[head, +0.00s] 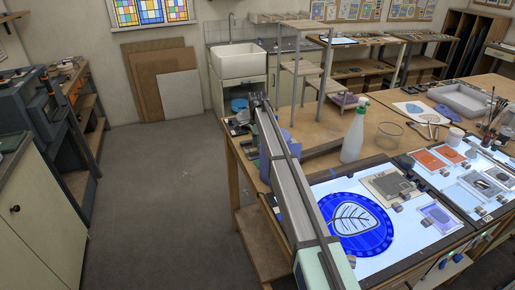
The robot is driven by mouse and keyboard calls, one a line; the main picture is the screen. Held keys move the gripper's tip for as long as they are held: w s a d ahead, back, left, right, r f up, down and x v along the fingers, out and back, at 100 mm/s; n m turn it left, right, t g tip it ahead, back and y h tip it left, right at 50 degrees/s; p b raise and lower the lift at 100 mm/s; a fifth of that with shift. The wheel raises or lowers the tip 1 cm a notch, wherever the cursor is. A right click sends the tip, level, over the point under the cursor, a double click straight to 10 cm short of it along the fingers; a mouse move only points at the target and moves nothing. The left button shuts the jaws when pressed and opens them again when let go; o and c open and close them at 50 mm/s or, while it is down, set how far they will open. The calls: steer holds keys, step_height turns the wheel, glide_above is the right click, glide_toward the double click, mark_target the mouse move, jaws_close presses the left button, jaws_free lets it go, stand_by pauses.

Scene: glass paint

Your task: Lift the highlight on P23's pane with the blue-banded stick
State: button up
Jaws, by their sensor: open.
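A light table (335,190) glows at the lower right. A round blue pane with a white leaf (360,224) lies on it, its left edge near my own long grey beam. Smaller panes lie around it: a beige one (390,184), a purple-grey one (438,216), two orange ones (430,160) and several grey ones. I cannot read any label, so I cannot tell which pane is P23. I cannot make out a blue-banded stick. My gripper does not show in the head view.
A jar of brushes (491,128) stands at the right edge. A wooden stand (305,68) rises at the back. Open floor (160,190) lies to the left.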

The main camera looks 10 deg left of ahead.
steer(key=shift+f, duration=0.85)
steer(key=c, duration=1)
steer(key=shift+r, duration=0.15)
